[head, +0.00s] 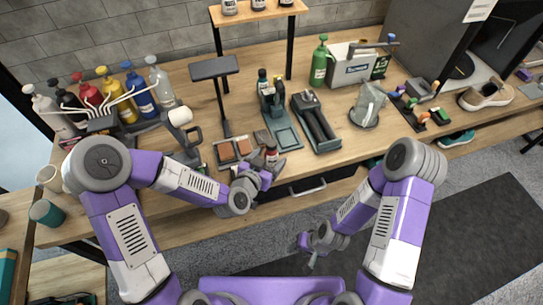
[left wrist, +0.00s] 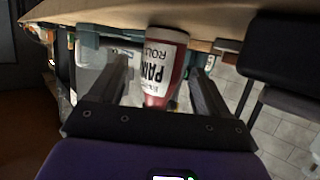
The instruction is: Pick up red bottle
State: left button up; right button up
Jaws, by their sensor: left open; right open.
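A small bottle with a red body and a white label (left wrist: 161,62) stands between the two fingers of my left gripper (left wrist: 160,78) in the left wrist view. The fingers are apart, with a gap visible on each side of the bottle. In the head view this bottle (head: 271,153) is near the table's front edge, at the tip of my left gripper (head: 272,166), partly hidden by it. Another red bottle (head: 90,95) stands in the row of pump bottles at the back left. My right gripper (head: 311,254) is open and empty, low in front of the table.
Small sponge-like blocks (head: 234,150) lie left of the bottle, and a black stand (head: 224,110) rises behind them. Green-grey trays (head: 316,121) are to the right. A white box (head: 356,66) and a sneaker (head: 486,95) are farther right. The floor by my right gripper is clear.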

aim_at(274, 153)
pick_arm(q)
jog(key=x, duration=0.4)
jog(key=shift+w+b, duration=0.1)
jog(key=shift+b, duration=0.2)
jog(key=shift+c, duration=0.4)
jog(key=c, duration=1)
